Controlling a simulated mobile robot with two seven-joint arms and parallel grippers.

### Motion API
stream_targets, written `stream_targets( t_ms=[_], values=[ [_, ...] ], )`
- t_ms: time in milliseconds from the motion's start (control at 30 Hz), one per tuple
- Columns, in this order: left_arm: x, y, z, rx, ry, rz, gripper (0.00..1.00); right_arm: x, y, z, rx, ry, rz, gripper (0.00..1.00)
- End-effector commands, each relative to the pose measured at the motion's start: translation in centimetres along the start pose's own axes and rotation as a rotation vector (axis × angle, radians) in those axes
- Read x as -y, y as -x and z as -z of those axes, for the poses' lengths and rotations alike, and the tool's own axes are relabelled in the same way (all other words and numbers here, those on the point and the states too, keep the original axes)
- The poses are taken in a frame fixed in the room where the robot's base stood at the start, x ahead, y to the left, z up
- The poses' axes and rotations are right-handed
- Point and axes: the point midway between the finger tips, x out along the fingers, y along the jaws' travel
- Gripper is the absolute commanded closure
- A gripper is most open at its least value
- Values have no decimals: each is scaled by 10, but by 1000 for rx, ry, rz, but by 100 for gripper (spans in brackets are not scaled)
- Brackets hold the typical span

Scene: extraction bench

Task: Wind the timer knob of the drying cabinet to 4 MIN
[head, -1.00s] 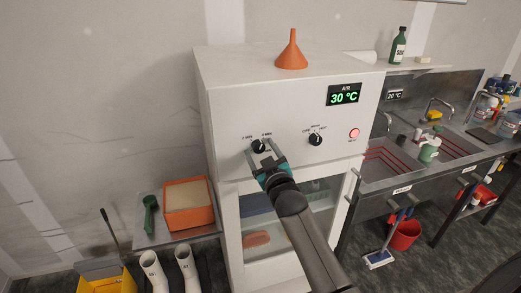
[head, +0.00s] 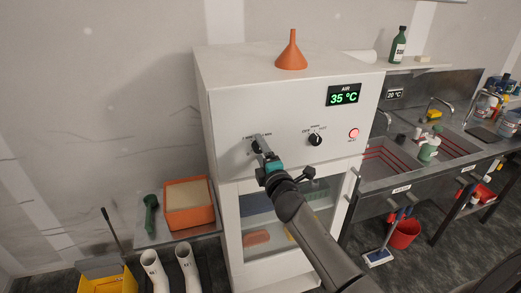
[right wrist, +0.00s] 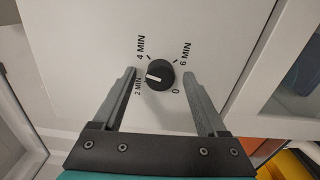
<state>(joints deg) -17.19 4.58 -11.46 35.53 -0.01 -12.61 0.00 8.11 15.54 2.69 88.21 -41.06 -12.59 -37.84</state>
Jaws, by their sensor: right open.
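The drying cabinet (head: 230,115) is a white box with a lit green display (head: 344,95) reading 35 °C. Its black timer knob (right wrist: 160,74) shows in the right wrist view, ringed by 0, 2 MIN, 4 MIN and 6 MIN labels. The knob's white pointer line points left in that view, close to the 2 MIN mark. My right gripper (right wrist: 160,76) is open, with one finger on each side of the knob and visible gaps. In the head view the right gripper (head: 264,150) partly hides the timer knob (head: 255,146). My left gripper is not in view.
A second black knob (head: 315,139) and a red lit button (head: 353,133) sit to the right on the panel. An orange funnel (head: 291,52) stands on top. An orange-framed tray (head: 190,203) is at the left, sinks (head: 440,150) at the right.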

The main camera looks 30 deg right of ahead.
Motion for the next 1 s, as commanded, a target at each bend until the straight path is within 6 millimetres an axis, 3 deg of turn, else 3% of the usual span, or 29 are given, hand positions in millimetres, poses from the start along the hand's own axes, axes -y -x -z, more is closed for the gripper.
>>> stream_targets(
  t_ms=[500, 1000],
  values=[
    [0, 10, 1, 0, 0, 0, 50, -1, 0, -1, -1, 855, -2, 25],
    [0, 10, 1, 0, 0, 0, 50, -1, 0, 0, 1, 1450, -1, 25]
  ],
)
